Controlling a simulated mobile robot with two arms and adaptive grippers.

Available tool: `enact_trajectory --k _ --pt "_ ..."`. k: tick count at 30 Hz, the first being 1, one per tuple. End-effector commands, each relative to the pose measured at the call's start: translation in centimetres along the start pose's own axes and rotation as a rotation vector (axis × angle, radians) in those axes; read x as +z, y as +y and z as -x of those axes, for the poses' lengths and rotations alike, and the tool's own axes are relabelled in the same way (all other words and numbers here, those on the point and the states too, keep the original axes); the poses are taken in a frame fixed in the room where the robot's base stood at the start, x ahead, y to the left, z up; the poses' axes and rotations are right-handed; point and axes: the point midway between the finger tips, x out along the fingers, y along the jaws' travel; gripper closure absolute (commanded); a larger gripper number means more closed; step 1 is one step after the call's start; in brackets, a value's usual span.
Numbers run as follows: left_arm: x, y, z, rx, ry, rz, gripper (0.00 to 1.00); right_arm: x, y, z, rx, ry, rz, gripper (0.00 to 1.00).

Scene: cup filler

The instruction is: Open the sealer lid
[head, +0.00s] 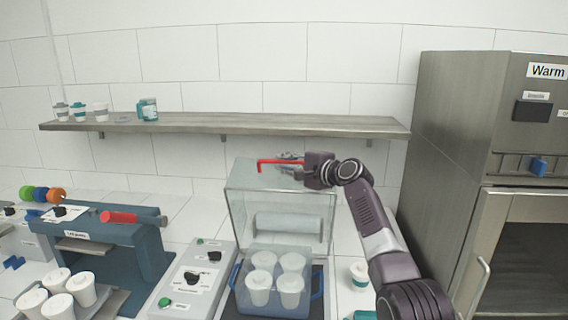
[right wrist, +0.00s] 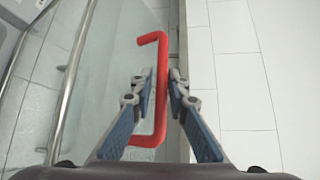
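The sealer's clear lid (head: 243,215) stands raised behind the tray of cups, with its red handle (head: 268,162) at the top. The handle also shows in the right wrist view (right wrist: 161,90), beside the clear panel (right wrist: 105,75). My right gripper (head: 291,163) is at the handle. The sealer (head: 192,280) has a control panel with buttons and a black knob. My left gripper is not in view.
A blue tray (head: 237,277) with several white cups sits in the sealer. Another machine (head: 150,250) with a red handle stands left, with cups before it. A shelf (head: 250,123) runs along the wall. The steel warming cabinet (head: 445,150) stands close to my right arm.

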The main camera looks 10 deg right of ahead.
Motion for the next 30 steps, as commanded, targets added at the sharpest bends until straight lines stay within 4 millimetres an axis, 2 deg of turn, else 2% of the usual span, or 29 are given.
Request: enact_trajectory --k 3,16,23,30 --pt "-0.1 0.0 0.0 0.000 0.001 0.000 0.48 0.0 0.0 0.0 0.000 0.000 0.000 0.73" --pt "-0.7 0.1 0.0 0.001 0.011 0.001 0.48 -0.1 -0.1 0.7 -0.003 -0.001 0.001 0.73" --pt "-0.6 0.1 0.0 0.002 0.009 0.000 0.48 -0.1 0.0 3.0 -0.002 0.001 0.002 0.73" --pt "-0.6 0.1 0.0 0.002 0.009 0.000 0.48 -0.1 0.0 6.4 -0.002 0.002 0.002 0.73"
